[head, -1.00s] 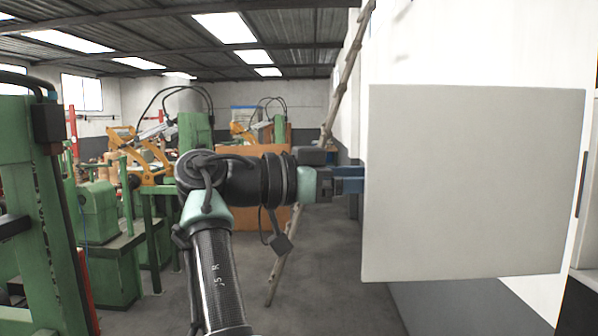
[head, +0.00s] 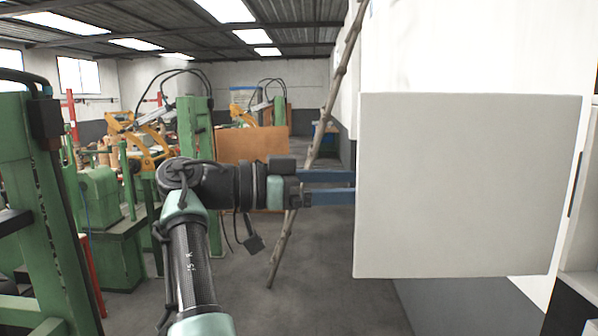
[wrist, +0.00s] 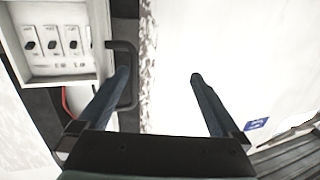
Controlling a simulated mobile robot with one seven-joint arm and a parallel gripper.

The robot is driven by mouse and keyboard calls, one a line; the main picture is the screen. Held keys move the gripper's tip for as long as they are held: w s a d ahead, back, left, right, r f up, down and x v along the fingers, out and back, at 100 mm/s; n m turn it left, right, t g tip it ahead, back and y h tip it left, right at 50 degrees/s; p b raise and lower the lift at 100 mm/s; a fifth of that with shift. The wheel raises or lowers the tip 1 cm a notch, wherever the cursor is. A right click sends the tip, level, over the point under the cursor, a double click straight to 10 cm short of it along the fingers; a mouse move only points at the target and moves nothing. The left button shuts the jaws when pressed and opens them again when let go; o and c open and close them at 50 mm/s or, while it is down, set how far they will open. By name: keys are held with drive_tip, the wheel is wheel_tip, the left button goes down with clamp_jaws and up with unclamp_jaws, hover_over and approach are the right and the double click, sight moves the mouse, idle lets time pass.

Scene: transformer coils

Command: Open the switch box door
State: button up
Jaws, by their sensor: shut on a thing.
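In the wrist view, the switch box (wrist: 65,40) is at upper left, with several dark switches on its pale face. A dark, loop-shaped handle (wrist: 132,60) stands at its right side. The left finger overlaps the handle, and the right finger lies over a white surface. In the head view, my gripper (head: 352,186) reaches the left edge of a flat, pale panel (head: 460,190). I cannot tell whether this is the door or another face of the box. The fingertips are hidden there.
A wooden pole (head: 318,140) leans behind my gripper. Green machines (head: 105,200) and an orange-brown board (head: 250,145) stand to the left and back. The grey floor (head: 330,270) below my gripper is clear. A white wall (head: 450,40) rises behind the panel.

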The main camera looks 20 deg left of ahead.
drive_tip(key=shift+n+t+y, duration=0.5)
drive_tip(key=shift+n+t, duration=0.2)
drive_tip(key=shift+t, duration=0.2)
drive_tip(key=a, duration=0.4)
drive_tip(key=s+a, duration=0.1)
drive_tip(key=a, duration=0.1)
drive_tip(key=shift+a+r, duration=0.25)
drive_tip(key=shift+c, duration=0.2)
drive_tip(key=shift+s+a+p, duration=0.15)
drive_tip(key=shift+a+p, duration=0.25)
drive_tip(key=shift+a, duration=0.5)
drive_tip(key=c, duration=0.5)
drive_tip(key=b+v, duration=0.1)
drive_tip(key=v, duration=0.4)
drive_tip(key=b+v, duration=0.2)
drive_tip(key=v, duration=0.3)
drive_tip(key=w+a+b+v, duration=0.1)
drive_tip(key=v, duration=0.4)
drive_tip(key=shift+f+b, duration=0.3)
drive_tip(key=shift+f, duration=0.05)
drive_tip(key=shift+d, duration=0.1)
